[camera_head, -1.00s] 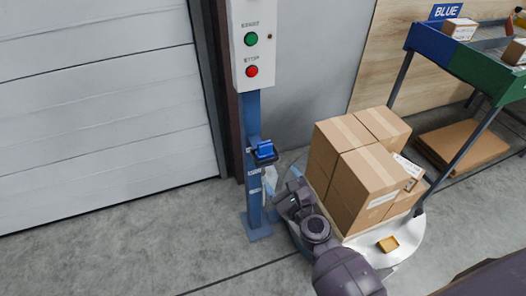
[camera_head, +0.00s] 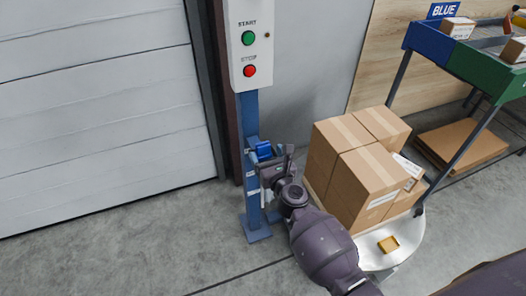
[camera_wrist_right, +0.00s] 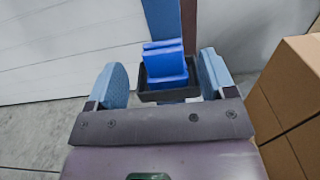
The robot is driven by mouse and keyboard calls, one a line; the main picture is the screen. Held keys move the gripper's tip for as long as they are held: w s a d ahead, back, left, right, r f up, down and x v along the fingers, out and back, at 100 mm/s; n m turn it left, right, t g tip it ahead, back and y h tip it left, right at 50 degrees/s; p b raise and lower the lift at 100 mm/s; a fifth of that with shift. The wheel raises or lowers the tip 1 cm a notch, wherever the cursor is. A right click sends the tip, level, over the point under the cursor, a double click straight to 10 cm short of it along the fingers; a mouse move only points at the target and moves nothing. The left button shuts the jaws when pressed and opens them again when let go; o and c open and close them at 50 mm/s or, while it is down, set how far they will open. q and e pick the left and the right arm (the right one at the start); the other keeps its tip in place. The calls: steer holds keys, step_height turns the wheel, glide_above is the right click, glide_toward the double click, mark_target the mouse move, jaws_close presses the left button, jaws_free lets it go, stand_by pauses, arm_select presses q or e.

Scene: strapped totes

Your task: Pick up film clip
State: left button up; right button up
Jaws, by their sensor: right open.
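The film clip is a blue block-shaped piece (camera_head: 264,149) sitting in a dark holder on the blue post, below the button box. In the right wrist view the blue clip (camera_wrist_right: 165,62) stands upright in its black holder (camera_wrist_right: 150,95). My right gripper (camera_head: 270,163) is at the post, just below and in front of the clip. In the right wrist view its two light-blue fingers (camera_wrist_right: 165,80) are spread, one on each side of the clip and holder, with gaps showing. The gripper holds nothing. My left gripper is not in view.
The blue post (camera_head: 252,190) carries a box with green START and red STOP buttons (camera_head: 249,50). A sorting rack (camera_head: 470,60) is farther right.

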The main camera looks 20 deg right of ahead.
mark_target(265, 148)
steer(key=shift+w+d+b, duration=0.1)
steer(key=shift+w+b, duration=0.2)
steer(key=shift+w, duration=1.8)
steer(key=shift+c, duration=0.4)
steer(key=c, duration=0.9)
steer(key=shift+r, duration=0.1)
